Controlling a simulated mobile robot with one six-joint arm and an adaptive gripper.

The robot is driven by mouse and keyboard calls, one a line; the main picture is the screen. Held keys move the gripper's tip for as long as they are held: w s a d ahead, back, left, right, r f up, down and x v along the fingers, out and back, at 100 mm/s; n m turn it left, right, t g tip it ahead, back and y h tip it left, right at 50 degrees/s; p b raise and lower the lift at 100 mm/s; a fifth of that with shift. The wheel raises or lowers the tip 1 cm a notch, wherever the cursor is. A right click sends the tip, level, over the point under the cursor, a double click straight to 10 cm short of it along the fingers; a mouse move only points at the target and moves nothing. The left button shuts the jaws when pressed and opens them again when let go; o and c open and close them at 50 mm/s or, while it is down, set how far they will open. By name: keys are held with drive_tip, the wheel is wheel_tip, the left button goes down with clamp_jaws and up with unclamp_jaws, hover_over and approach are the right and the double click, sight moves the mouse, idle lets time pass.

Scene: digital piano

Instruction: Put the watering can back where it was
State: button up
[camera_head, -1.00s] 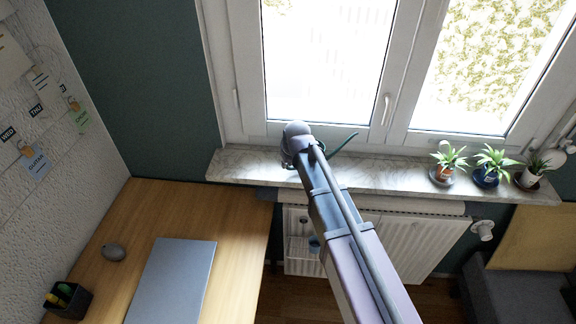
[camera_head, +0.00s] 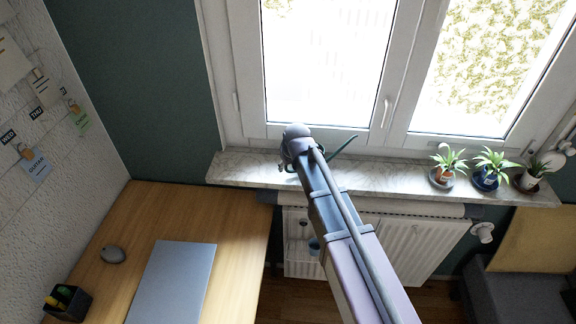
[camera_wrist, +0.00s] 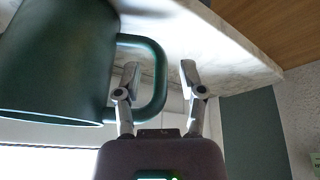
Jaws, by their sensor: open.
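The dark green watering can (camera_wrist: 60,65) fills the left of the wrist view, which sees the scene upside down. It appears to stand upright on the marble windowsill (camera_wrist: 225,45), its base partly cut off by the frame. My gripper (camera_wrist: 160,72) is open, with one finger on each side of the outer bar of the can's handle (camera_wrist: 160,85). I cannot tell whether either finger touches it. In the head view my arm hides most of the can; only its thin green spout (camera_head: 343,146) shows, pointing up and right.
Three potted plants (camera_head: 487,177) stand at the right end of the sill. The window is behind, and a white radiator (camera_head: 405,245) is below. A wooden desk (camera_head: 220,215) with a closed laptop (camera_head: 172,283) is at the lower left. The sill between can and plants is clear.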

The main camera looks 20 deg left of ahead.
drive_tip(key=p+v, duration=1.1)
drive_tip(key=v, duration=0.1)
idle(0.5)
drive_tip(key=shift+w, duration=0.1)
idle(0.7)
drive_tip(key=s+d+m+g+h, duration=0.1)
drive_tip(key=s+d+m, duration=0.2)
drive_tip(key=d, duration=1)
drive_tip(key=s+d+f+m+g+h, duration=0.1)
drive_tip(key=s+d+m, duration=0.2)
drive_tip(key=d, duration=1)
drive_tip(key=s+d+m+g, duration=0.1)
drive_tip(key=s+d+m, duration=0.2)
drive_tip(key=d, duration=1)
drive_tip(key=shift+d+f+m+h, duration=0.15)
drive_tip(key=shift+f+m+h, duration=0.05)
drive_tip(key=shift+m+h, duration=0.2)
drive_tip(key=shift+f, duration=0.1)
wheel_tip(320, 180, down, 7)
drive_tip(key=b, duration=0.7)
